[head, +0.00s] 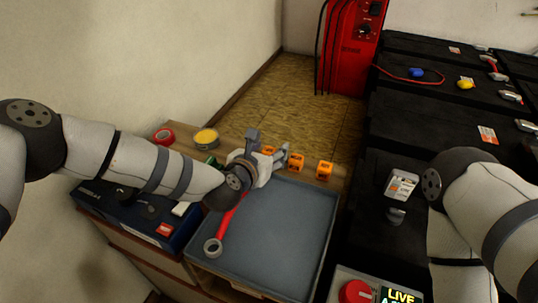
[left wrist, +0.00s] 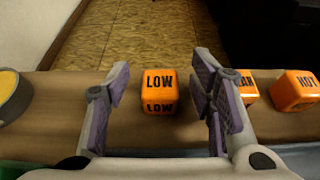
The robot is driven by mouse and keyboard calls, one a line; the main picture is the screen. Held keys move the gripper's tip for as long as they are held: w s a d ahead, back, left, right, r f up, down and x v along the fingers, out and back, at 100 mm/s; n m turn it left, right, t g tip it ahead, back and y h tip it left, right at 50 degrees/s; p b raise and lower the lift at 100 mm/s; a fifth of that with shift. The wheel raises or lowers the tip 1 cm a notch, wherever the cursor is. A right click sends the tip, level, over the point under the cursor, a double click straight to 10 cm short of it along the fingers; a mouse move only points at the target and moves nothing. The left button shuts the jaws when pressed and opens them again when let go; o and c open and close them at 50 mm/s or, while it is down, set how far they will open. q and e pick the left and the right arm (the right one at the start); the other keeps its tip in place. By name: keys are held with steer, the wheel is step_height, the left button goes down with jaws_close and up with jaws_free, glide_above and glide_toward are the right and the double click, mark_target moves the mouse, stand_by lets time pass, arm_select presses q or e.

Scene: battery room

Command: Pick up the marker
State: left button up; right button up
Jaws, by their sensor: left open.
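No pen-like marker can be made out. Three small orange cubes with black lettering stand in a row on the wooden ledge. The cube reading "LOW" (left wrist: 160,90) is centred between the fingers of my left gripper (left wrist: 163,85) in the left wrist view, with gaps on both sides. The left gripper (head: 269,147) is open and empty; its fingers partly hide that cube in the head view. A partly hidden cube (left wrist: 248,88) and a cube reading "HOT" (left wrist: 295,90) stand to its right; they also show in the head view. My right gripper is out of view.
A grey tray (head: 285,235) holds a red-handled wrench (head: 225,228). A red tape roll (head: 164,136) and a yellow-topped round tin (head: 206,138) are left of the cubes. A blue box (head: 120,215) is at left. Black batteries (head: 410,110) fill the right.

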arm_select(q)
steer(key=shift+w+d+f, duration=0.15)
steer(key=shift+w+f, duration=0.1)
steer(key=shift+w, duration=0.15)
steer(key=c, duration=1.1)
steer(key=shift+o, duration=0.2)
